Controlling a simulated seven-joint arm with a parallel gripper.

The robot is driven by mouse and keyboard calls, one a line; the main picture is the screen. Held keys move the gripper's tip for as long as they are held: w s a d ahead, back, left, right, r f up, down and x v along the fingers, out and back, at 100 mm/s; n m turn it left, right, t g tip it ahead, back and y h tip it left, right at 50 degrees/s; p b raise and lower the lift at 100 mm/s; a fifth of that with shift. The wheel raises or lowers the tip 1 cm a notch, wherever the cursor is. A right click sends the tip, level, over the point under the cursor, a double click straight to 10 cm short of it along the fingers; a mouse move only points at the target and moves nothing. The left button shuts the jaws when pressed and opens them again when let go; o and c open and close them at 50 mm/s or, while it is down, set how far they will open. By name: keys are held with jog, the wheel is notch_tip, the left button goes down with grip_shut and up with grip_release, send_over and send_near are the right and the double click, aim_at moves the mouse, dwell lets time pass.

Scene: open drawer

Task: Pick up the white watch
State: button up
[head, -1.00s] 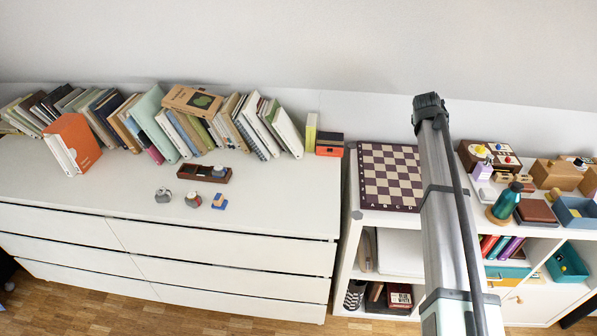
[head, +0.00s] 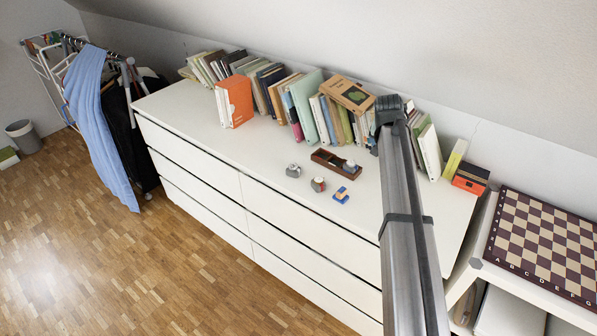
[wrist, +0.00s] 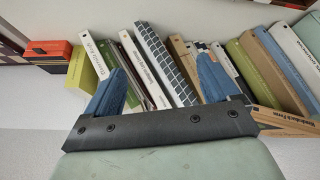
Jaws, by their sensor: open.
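Several small watch-like items stand on the white dresser top in the head view. A pale grey-white one (head: 293,170) is at the left; I cannot tell for sure that it is the white watch. A red and grey one (head: 318,184) and a blue one (head: 341,195) stand to its right. Another pale one (head: 349,165) sits in a brown tray (head: 323,157) behind them. My gripper (wrist: 160,78) is open and empty in the wrist view, its two blue fingers apart in front of the books. None of the watches shows in the wrist view.
A row of leaning books (head: 305,100) lines the dresser's back edge, with orange and black boxes (head: 470,178) at its right end. A chessboard (head: 545,240) lies on the shelf at right. The dresser top (head: 200,125) is bare at front left.

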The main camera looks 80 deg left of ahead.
jog(key=s+a+n+g, duration=0.1)
jog(key=s+a+g, duration=0.15)
jog(key=s, duration=1.45)
jog(key=n, duration=0.2)
send_near(293, 166)
jog(key=shift+h, duration=0.4)
jog(key=x, duration=0.2)
jog(key=a+x, duration=0.1)
jog(key=x, duration=0.2)
jog(key=shift+r, duration=0.25)
jog(key=shift+d+x, duration=0.1)
jog(key=shift+x, duration=1.35)
jog(key=shift+d+x, duration=0.15)
jog(key=shift+x, duration=1.3)
jog(key=shift+c, duration=0.4)
jog(key=c, duration=1)
